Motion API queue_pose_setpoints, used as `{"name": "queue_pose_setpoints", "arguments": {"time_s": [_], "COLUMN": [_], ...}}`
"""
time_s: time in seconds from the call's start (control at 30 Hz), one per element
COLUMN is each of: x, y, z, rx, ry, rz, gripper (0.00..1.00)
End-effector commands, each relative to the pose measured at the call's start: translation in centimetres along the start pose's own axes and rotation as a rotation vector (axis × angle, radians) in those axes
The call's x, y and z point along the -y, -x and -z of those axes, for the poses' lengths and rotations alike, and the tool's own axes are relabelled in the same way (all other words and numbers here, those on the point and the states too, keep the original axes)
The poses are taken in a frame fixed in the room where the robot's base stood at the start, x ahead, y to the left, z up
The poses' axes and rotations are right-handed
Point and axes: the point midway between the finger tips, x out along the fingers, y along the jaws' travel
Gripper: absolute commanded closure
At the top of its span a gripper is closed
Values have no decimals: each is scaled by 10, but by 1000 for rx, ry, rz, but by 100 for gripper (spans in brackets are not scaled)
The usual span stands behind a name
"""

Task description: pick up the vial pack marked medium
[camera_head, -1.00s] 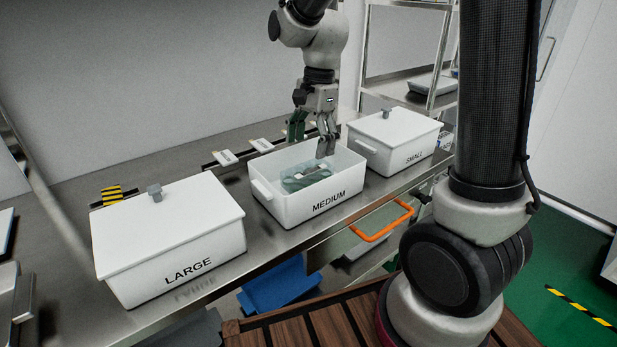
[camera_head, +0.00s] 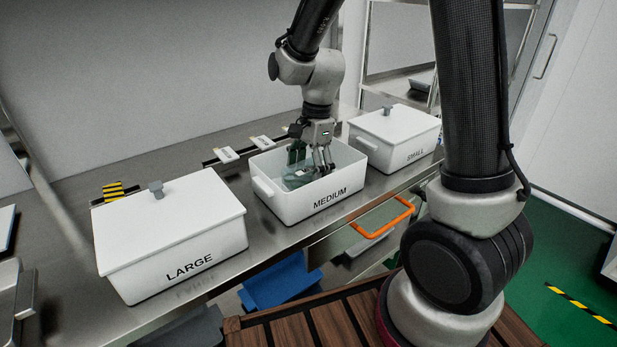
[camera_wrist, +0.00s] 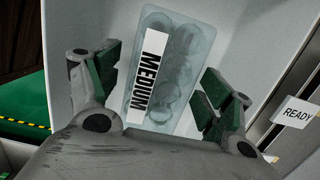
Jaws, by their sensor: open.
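The vial pack (camera_wrist: 172,73) is a clear, bluish tray of round vials with a white label reading MEDIUM. It lies inside the open white box marked MEDIUM (camera_head: 290,213); the pack also shows in the head view (camera_head: 294,178), partly hidden by my fingers. My gripper (camera_wrist: 160,90) is open, with one green-padded finger on each side of the pack in the wrist view. In the head view my gripper (camera_head: 311,166) reaches down into the box. I cannot tell whether the fingers touch the pack.
A lidded box marked LARGE (camera_head: 172,240) stands at left and a lidded box marked SMALL (camera_head: 401,137) at right, close to the medium box. The box walls surround my fingers. Small tags sit behind, one reading READY (camera_wrist: 297,113).

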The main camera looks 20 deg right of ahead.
Motion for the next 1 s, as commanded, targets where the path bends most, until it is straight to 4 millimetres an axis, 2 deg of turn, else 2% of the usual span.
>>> {"name": "queue_pose_setpoints", "arguments": {"time_s": [0.07,0.3,0.37,0.67,0.77,1.0], "x": [0,0,0,1,1,1], "y": [0,0,0,6,20,70], "z": [0,0,0,-1,-3,-10], "rx": [0,0,0,0,-1,-1], "ry": [0,0,0,1,2,1], "rz": [0,0,0,3,5,5], "gripper": [20,64,74,74,74,74]}}
